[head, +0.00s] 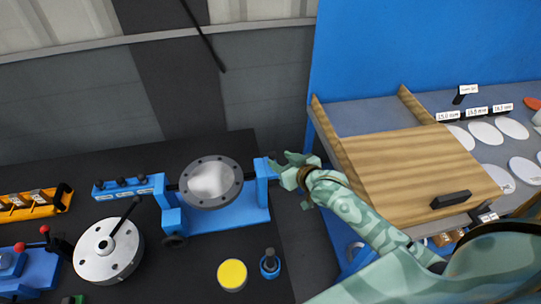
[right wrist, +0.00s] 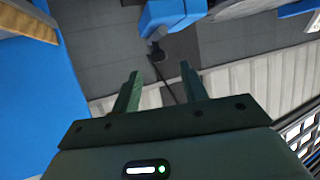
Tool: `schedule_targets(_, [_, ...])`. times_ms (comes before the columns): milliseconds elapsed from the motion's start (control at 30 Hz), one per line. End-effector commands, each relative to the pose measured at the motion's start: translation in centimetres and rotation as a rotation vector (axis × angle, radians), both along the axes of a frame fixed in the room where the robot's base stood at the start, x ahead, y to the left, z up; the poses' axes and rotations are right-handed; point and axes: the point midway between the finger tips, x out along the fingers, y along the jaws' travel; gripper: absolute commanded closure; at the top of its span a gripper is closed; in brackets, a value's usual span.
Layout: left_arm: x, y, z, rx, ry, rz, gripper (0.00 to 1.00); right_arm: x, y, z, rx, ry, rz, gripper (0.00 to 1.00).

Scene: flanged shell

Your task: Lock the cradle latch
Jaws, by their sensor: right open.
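The blue cradle (head: 235,214) stands on the dark bench and carries the grey round flanged shell (head: 212,183) between its two uprights. The right upright (head: 262,181) also shows as a blue block (right wrist: 172,14) at the top of the right wrist view. A small dark part, perhaps the latch (right wrist: 157,50), sticks out from this block; I cannot tell its lock state. My right gripper (head: 284,169) is open and empty just right of the right upright. Its two fingers (right wrist: 161,72) point toward the dark part, apart from it in the right wrist view. My left gripper is not in view.
A silver round fixture with a black handle (head: 108,249) stands front left. A yellow-topped cylinder (head: 232,274) and a small blue holder (head: 270,264) stand in front of the cradle. Right of my gripper is a wooden ramp-like board (head: 420,170) before a blue panel (head: 420,50).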

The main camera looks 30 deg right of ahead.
Motion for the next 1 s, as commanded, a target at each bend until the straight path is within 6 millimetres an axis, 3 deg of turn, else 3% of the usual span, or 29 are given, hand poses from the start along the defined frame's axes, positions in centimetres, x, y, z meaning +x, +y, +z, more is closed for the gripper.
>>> schedule_targets(100, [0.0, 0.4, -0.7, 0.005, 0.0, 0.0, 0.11, 2.5, 0.3, -1.2, -0.001, -0.001, -0.001, 0.56])
schedule_targets(300, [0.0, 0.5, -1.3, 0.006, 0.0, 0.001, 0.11, 5.1, 0.7, -2.2, 0.0, 0.0, 0.0, 0.56])
schedule_targets(667, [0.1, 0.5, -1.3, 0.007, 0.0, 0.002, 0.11, 5.7, 0.8, -2.5, -0.002, 0.001, 0.001, 0.56])
schedule_targets(700, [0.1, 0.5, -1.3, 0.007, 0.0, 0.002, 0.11, 5.7, 0.8, -2.5, -0.002, 0.001, 0.001, 0.59])
schedule_targets(833, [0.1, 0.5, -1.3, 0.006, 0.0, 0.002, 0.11, 5.7, 0.8, -2.4, -0.002, 0.001, 0.001, 0.95])
schedule_targets(867, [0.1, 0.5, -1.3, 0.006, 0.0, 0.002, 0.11, 5.7, 0.8, -2.4, -0.002, 0.001, 0.001, 1.0])
schedule_targets(1000, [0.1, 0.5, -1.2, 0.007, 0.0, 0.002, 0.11, 5.6, 0.8, -2.4, -0.001, 0.001, 0.0, 1.0])
